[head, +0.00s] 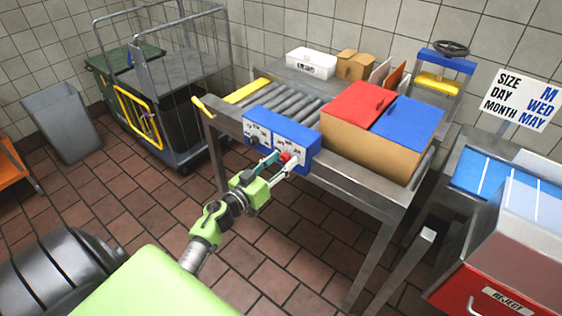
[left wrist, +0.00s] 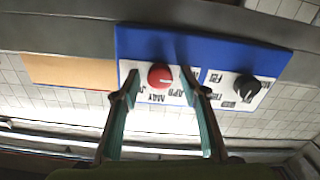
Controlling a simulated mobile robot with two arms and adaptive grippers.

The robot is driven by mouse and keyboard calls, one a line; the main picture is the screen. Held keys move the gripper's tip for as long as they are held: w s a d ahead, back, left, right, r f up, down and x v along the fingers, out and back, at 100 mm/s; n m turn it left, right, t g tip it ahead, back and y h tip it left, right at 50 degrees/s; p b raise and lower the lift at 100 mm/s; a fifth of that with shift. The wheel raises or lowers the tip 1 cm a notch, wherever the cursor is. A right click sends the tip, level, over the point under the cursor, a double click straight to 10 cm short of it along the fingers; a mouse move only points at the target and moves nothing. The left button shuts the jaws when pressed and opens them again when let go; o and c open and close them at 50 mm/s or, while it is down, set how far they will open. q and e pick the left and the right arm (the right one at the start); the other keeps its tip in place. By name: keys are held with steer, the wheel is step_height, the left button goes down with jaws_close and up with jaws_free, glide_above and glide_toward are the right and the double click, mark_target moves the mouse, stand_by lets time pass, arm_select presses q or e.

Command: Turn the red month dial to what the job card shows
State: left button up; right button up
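The red month dial (head: 285,158) is on the white front plate of a blue box (head: 283,129) on the metal table. In the left wrist view the red dial (left wrist: 160,76) sits between my fingertips, with a visible gap on each side. Labels around it, seen upside down, include MAY and APR; where the dial points is unclear. My left gripper (head: 282,163) is open at the dial, not closed on it. The job card (head: 522,100) reads SIZE M, DAY WED, MONTH MAY. My right gripper is not in view.
A black dial (left wrist: 246,87) is beside the red one. A carton with red (head: 357,103) and blue (head: 407,121) lids stands right of the blue box. A roller conveyor (head: 290,98) lies behind. A red reject bin (head: 478,288) is at front right. The floor before the table is clear.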

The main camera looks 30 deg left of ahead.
arm_select(q)
steer(key=c, duration=1.1)
